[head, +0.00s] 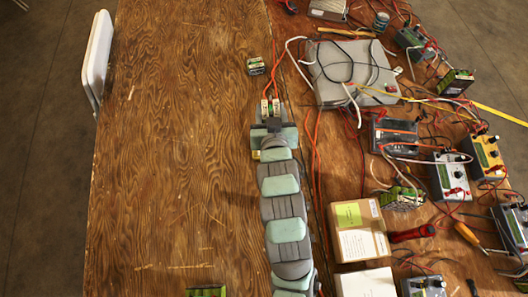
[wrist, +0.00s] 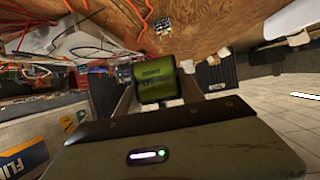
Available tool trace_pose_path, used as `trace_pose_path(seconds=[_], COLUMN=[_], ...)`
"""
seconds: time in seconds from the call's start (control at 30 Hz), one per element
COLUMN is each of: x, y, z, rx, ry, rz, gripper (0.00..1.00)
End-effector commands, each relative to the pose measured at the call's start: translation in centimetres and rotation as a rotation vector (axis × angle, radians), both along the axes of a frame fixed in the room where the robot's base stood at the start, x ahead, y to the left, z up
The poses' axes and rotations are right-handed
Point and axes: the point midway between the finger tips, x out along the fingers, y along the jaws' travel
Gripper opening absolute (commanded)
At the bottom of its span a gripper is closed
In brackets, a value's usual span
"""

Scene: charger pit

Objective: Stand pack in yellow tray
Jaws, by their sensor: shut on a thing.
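My gripper (head: 271,117) is over the middle of the wooden table, with my arm reaching up from the bottom of the head view. It is shut on a green pack (head: 270,106). In the wrist view the green pack (wrist: 158,77) sits between the two fingers, its dark print facing the camera. I cannot tell whether it touches the table. A second small pack (head: 256,66) with a green top stands just beyond, and it also shows in the wrist view (wrist: 163,25). A small yellow edge (head: 256,155) shows beside my arm; I cannot tell whether it is the yellow tray.
The right side is crowded with a grey case (head: 350,72), cables, meters and a cardboard box (head: 358,230). Red cables run close to the right of my arm. A white panel (head: 97,50) stands at the table's left edge. The left half of the table (head: 180,150) is mostly clear.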

Motion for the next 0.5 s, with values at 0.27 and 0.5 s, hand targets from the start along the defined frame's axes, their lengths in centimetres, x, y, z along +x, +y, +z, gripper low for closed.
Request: trace_pose_path(seconds=[0.27, 0.5], x=[-0.1, -0.2], y=[0.0, 0.1], z=[-3.6, -9.7], rx=[-0.002, -0.003], ry=[-0.006, 0.002], rz=[0.006, 0.007], gripper=[0.00, 0.00])
